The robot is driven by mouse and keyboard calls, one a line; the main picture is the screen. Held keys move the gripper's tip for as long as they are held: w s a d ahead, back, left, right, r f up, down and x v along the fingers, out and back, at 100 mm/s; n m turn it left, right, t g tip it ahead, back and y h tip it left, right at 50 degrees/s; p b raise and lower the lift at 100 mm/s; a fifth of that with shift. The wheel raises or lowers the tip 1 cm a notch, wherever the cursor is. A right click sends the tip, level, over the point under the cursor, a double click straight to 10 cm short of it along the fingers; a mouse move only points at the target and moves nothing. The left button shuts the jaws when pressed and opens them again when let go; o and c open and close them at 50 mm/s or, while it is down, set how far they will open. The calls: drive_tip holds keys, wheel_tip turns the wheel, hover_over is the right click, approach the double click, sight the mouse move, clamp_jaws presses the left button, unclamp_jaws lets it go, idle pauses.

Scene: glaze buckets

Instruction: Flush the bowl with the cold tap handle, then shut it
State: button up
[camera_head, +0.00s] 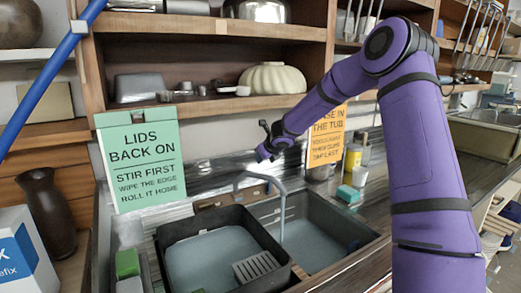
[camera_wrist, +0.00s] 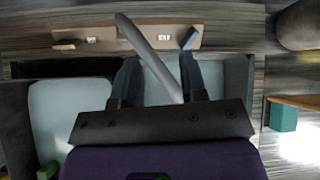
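The blue cold tap handle (camera_wrist: 190,38) sits at the right of a brown tap panel (camera_wrist: 108,38) in the wrist view; an orange-brown handle (camera_wrist: 66,45) is at the left. The grey curved spout (camera_head: 277,187) rises between them; in the wrist view it (camera_wrist: 150,58) crosses between my fingers. My gripper (camera_wrist: 160,82) is open and empty, its fingers pointing towards the panel, short of the blue handle. In the head view my gripper (camera_head: 264,152) is above and behind the sink. The right sink bowl (camera_head: 345,232) shows a pale bottom.
A black tub (camera_head: 172,240) with a pale grey surface and a slatted grey piece (camera_head: 256,266) stands left of the open bowl. A green sign (camera_head: 142,160) and orange sign (camera_head: 326,137) stand behind. A teal block (camera_head: 347,193) and yellow bottle (camera_head: 353,155) are on the right.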

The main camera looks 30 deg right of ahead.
drive_tip(key=s+a+r+n+y, duration=0.1)
drive_tip(key=s+a+r+n, duration=0.3)
drive_tip(key=n, duration=0.2)
drive_tip(key=shift+a+r+n, duration=0.35)
drive_tip(key=shift+r+n, duration=0.05)
